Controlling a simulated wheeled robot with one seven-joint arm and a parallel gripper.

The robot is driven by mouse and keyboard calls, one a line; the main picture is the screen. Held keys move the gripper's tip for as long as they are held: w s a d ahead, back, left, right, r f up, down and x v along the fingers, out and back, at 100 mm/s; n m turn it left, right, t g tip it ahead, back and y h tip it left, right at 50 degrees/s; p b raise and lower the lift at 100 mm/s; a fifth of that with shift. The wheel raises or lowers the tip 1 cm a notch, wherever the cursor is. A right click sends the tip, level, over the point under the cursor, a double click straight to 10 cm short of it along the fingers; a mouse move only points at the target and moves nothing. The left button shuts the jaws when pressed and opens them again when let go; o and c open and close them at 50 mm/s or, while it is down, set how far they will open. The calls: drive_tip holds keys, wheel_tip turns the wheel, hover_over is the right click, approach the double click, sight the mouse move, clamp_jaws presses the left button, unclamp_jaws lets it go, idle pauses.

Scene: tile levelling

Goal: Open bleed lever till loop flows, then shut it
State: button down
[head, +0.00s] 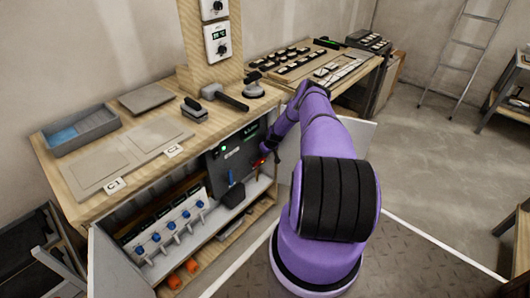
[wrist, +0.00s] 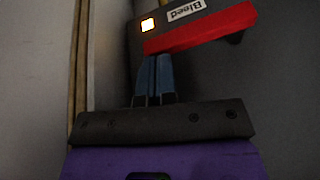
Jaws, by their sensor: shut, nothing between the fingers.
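The red bleed lever (wrist: 200,27) fills the upper part of the wrist view, slanting up to the right. My gripper (wrist: 158,58) is shut and empty. Its fingertips are right at the lever's lower edge near its left end; I cannot tell whether they touch. In the head view, a small red part (head: 259,162) shows at the dark panel (head: 235,155) inside the open cabinet. My purple wrist is just right of it, and my fingers are hard to make out.
The counter holds a grey tray (head: 80,132), a mallet (head: 225,97) and tiles marked C1 and C2. A cabinet door (head: 345,140) stands open behind my arm.

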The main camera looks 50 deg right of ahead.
drive_tip(key=shift+s+f, duration=0.1)
drive_tip(key=shift+f, duration=0.3)
drive_tip(key=shift+s+d+f, duration=0.1)
drive_tip(key=shift+d+f, duration=0.05)
idle(0.4)
drive_tip(key=v, duration=1.1)
drive_tip(key=shift+w, duration=0.2)
idle(0.3)
